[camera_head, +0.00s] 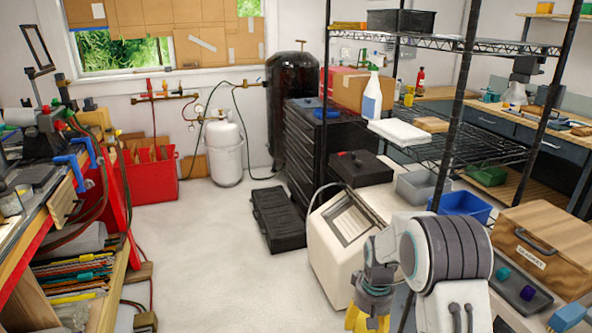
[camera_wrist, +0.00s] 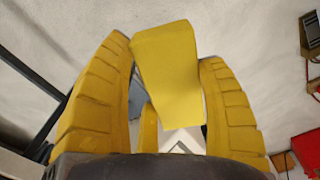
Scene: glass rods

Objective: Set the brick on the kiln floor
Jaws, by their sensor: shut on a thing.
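My gripper (camera_head: 370,314) shows at the bottom of the head view, with its yellow fingers partly cut off by the lower edge. The cream kiln (camera_head: 326,262) stands on the floor just left of and behind my gripper. A grey-framed opening (camera_head: 350,219) shows on it; its inner floor cannot be made out.
A black case (camera_head: 278,220) lies on the floor left of the kiln. A wire shelf (camera_head: 470,150) stands behind to the right. A wooden box (camera_head: 545,245), a blue bin (camera_head: 461,206) and a grey bin (camera_head: 420,187) are at right. The pale floor at centre left is clear.

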